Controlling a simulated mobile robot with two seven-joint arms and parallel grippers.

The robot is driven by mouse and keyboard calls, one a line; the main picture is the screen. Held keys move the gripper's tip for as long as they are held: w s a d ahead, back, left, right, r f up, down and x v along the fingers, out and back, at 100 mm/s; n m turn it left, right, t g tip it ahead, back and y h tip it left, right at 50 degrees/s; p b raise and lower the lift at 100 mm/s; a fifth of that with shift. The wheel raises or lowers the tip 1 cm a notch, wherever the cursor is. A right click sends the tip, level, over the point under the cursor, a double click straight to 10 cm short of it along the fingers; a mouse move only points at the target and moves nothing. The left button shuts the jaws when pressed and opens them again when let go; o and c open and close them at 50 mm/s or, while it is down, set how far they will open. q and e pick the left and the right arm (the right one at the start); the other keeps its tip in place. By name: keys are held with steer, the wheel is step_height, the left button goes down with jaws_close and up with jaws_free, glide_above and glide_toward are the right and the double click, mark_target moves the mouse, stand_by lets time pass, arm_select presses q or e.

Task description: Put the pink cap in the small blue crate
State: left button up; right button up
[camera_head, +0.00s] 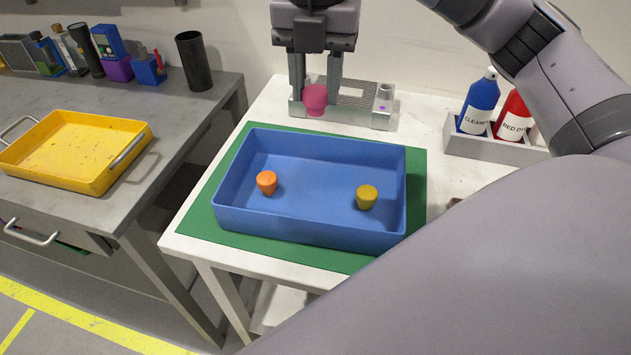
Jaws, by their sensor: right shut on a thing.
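The pink cap (315,101) is between the fingers of my right gripper (315,88), which is shut on it. The gripper points down at the back of the white table, in front of a grey metal jig (355,103). I cannot tell whether the cap touches the jig. The blue crate (305,229) stands on a green mat, nearer to me than the gripper. An orange cap (267,182) lies in its left part and an olive-yellow cap (367,196) in its right part. My left gripper is not in view.
A grey holder (483,146) with a blue bottle (479,103) and a red bottle (512,116) stands at the right. A yellow tray (75,152) and several tools are on the grey bench at left. The middle of the crate is clear.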

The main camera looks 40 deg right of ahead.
mark_target(316, 114)
step_height(316, 114, down, 18)
steer(key=shift+f, duration=0.15)
steer(key=shift+f, duration=0.15)
steer(key=o, duration=1)
step_height(316, 114, up, 12)
steer(key=shift+s+r, duration=0.15)
steer(key=shift+a, duration=0.1)
stand_by(0.4)
